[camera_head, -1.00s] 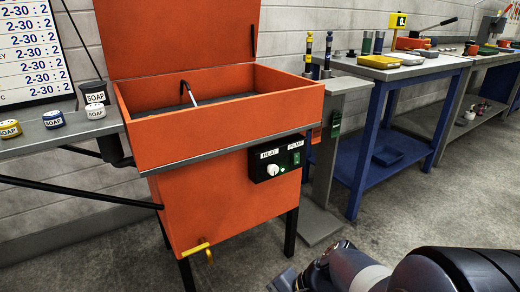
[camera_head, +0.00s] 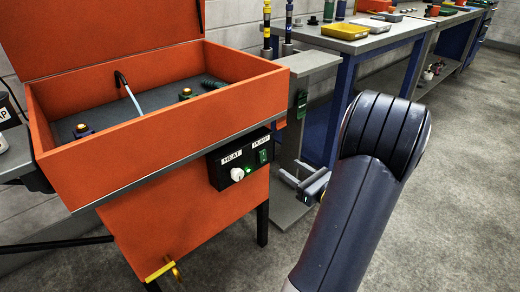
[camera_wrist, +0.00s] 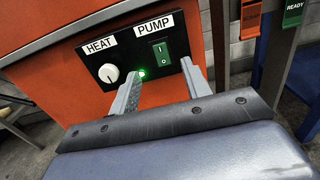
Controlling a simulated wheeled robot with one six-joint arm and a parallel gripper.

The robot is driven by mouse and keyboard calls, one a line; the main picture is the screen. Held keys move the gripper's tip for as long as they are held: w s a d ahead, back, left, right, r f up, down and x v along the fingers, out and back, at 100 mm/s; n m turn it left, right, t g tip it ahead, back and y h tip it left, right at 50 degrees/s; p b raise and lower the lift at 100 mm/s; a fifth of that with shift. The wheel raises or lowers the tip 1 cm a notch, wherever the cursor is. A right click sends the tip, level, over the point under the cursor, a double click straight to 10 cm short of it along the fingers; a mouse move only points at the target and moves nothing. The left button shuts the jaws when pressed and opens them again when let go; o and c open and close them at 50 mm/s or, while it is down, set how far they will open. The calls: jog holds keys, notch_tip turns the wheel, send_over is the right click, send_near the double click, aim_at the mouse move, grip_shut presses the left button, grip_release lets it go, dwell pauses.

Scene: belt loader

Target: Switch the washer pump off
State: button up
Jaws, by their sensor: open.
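The orange parts washer (camera_head: 190,215) stands on the left with its lid up. A black control box (camera_head: 240,160) is on its front. In the wrist view the box carries a white HEAT knob (camera_wrist: 108,73), a lit green light (camera_wrist: 142,73) and a green PUMP rocker switch (camera_wrist: 161,52) under its label. My gripper (camera_wrist: 160,80) is open and empty, its two fingers pointing at the box below and around the switch. In the head view my gripper (camera_head: 302,184) is right of the box. Whether a finger touches the box I cannot tell.
A grey post stand (camera_head: 290,150) with tags stands right of the washer. A blue-legged workbench (camera_head: 345,45) with trays is behind it. A yellow drain tap (camera_head: 163,270) sticks out low on the washer. The floor at right is clear.

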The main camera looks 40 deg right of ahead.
aim_at(263, 151)
jog(key=w, duration=0.3)
jog(key=w+b, duration=0.1)
jog(key=w, duration=0.3)
jog(key=w+a+b, duration=0.1)
jog(key=w, duration=0.2)
jog(key=shift+w, duration=0.2)
jog(key=shift+c, duration=0.2)
jog(key=c, duration=0.9)
jog(key=f+b, duration=0.1)
jog(key=b, duration=0.1)
jog(key=shift+s+t+b, duration=0.1)
jog(key=shift+t+b, duration=0.25)
jog(key=shift+t, duration=0.05)
jog(key=shift+c, duration=0.2)
jog(key=t+b, duration=0.2)
jog(key=b, duration=0.1)
jog(key=shift+s+f+y, duration=0.15)
jog(key=shift+y, duration=0.15)
jog(key=shift+t+b, duration=0.3)
jog(key=shift+b, duration=0.05)
jog(key=shift+r, duration=0.2)
jog(key=o, duration=1)
